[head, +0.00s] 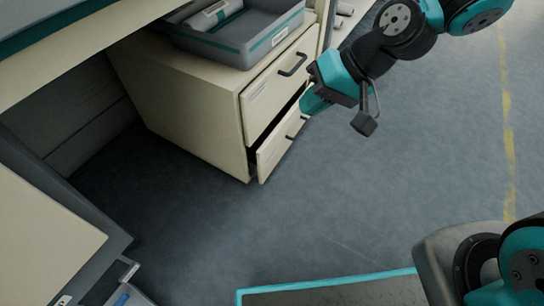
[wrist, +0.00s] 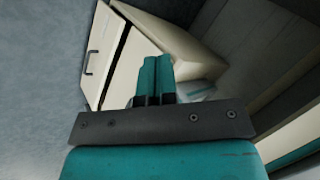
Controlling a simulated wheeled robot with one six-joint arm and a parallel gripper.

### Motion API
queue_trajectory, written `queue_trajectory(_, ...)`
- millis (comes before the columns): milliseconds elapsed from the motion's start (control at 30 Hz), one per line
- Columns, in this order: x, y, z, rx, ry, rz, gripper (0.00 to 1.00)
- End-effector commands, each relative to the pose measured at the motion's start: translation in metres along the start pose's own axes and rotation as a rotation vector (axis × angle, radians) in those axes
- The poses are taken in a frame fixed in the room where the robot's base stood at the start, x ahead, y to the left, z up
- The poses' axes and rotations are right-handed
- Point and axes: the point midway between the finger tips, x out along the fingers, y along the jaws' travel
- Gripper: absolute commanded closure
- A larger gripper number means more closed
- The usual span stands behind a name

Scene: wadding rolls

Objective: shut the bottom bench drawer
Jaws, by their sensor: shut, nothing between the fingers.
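The cream drawer unit (head: 195,110) stands under the bench, with two drawers in its front. The bottom drawer (head: 271,155) is partly pulled out, and a dark gap shows above its front. Its dark handle (head: 296,131) is partly in view beside my gripper. The top drawer (head: 262,98) looks shut. My gripper (head: 311,103) is shut and empty, in front of the unit near the right end of the bottom drawer; I cannot tell if it touches. In the wrist view the shut teal fingers (wrist: 155,75) point toward the unit, with the bottom drawer front (wrist: 97,45) to their left.
A grey tray (head: 235,45) with a teal stripe and rolls in it sits on top of the unit. Another cream cabinet (head: 45,240) stands at lower left. The blue-grey floor (head: 400,160) in front of the drawers is clear, with a yellow line at right.

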Motion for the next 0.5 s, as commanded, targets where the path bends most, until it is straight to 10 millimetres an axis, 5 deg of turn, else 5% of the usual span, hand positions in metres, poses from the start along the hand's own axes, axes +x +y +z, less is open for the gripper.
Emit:
queue_trajectory(33,0.036,0.029,-0.007,0.087,0.024,-0.022,1.0)
queue_trajectory(200,0.116,0.102,-0.029,0.351,0.153,-0.085,1.0)
queue_trajectory(333,0.16,0.15,-0.031,0.514,0.236,-0.107,1.0)
queue_trajectory(500,0.19,0.187,-0.027,0.636,0.305,-0.117,1.0)
